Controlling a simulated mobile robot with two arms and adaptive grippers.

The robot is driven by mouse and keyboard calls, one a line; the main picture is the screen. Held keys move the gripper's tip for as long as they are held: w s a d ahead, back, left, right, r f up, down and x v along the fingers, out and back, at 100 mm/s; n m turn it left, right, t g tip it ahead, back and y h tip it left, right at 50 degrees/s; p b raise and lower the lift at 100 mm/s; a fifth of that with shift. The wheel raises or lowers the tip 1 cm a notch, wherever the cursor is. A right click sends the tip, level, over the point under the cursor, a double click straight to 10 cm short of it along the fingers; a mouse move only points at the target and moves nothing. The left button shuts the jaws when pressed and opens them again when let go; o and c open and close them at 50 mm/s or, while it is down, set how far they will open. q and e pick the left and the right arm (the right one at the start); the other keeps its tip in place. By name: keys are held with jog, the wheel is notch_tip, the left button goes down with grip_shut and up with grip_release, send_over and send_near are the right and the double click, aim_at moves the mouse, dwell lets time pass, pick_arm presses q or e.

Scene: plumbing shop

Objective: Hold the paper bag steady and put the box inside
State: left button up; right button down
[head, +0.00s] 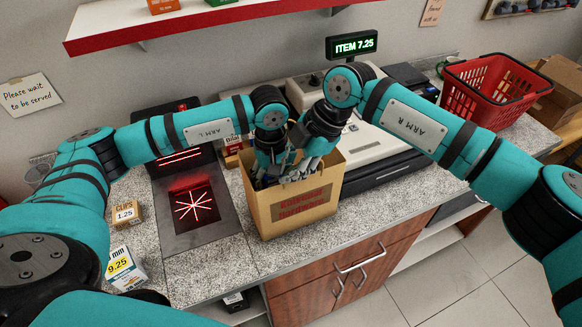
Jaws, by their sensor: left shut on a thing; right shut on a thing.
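The brown paper bag (290,212) stands upright and open on the counter, with red lettering on its front. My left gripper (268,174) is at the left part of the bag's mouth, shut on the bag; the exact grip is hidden. My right gripper (302,165) points down into the bag's mouth, close beside the left one. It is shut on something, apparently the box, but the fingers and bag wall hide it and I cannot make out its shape.
A scanner plate (196,206) with red lines lies left of the bag. A clips box (126,214) and a box marked 9.25 (124,268) stand at the counter's left. A display (352,45) reads ITEM 7.25. A red basket (492,92) stands at right.

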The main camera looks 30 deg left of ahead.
pick_arm(q)
jog(key=o, duration=1.4)
jog(key=shift+f, duration=0.2)
jog(key=shift+o, duration=0.2)
notch_tip(320, 180, up, 12)
pick_arm(e)
jog(key=c, duration=1.4)
grip_release()
jog(key=v, duration=1.2)
